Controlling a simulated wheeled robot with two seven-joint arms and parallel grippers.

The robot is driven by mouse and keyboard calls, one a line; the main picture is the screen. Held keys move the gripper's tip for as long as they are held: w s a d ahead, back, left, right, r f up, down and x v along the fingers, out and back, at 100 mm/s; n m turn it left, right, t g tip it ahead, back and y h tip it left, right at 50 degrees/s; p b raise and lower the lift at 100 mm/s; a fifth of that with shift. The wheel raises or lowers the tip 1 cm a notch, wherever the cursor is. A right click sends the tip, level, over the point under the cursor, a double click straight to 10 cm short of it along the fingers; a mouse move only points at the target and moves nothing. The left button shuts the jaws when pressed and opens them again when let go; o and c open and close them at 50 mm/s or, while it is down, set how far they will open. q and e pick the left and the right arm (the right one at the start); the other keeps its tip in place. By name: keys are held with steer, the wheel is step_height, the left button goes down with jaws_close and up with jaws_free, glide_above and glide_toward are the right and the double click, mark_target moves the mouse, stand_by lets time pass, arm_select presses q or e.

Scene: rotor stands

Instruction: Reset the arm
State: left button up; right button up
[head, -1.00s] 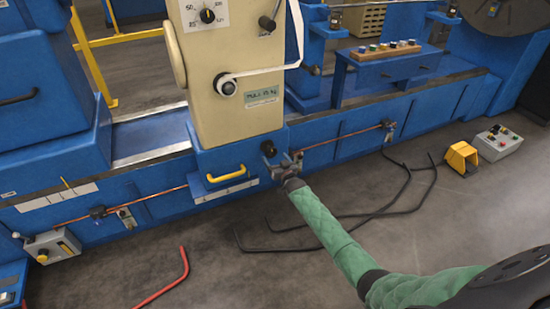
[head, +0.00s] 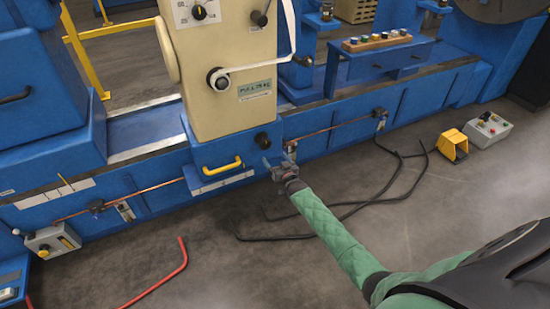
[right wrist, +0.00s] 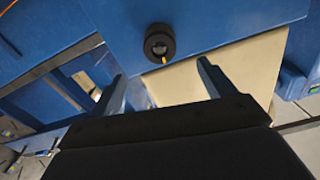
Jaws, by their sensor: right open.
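My right gripper (head: 278,162) is open and empty. It is in front of the blue carriage at the foot of the cream column (head: 222,100), just below and right of a round black knob (head: 262,140). In the right wrist view the knob (right wrist: 160,43) has a small yellow mark and shows beyond the two spread fingers (right wrist: 161,75), which do not touch it. My green-sleeved right arm reaches in from the lower right. My left gripper is not in view.
A yellow handle (head: 222,168) is on the carriage front. Black cables (head: 345,210) and a red bent bar (head: 165,275) lie on the floor. A yellow pedal (head: 453,145) and grey control box (head: 487,130) stand at right. Open floor lies before the machine.

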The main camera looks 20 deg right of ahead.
stand_by(0.3)
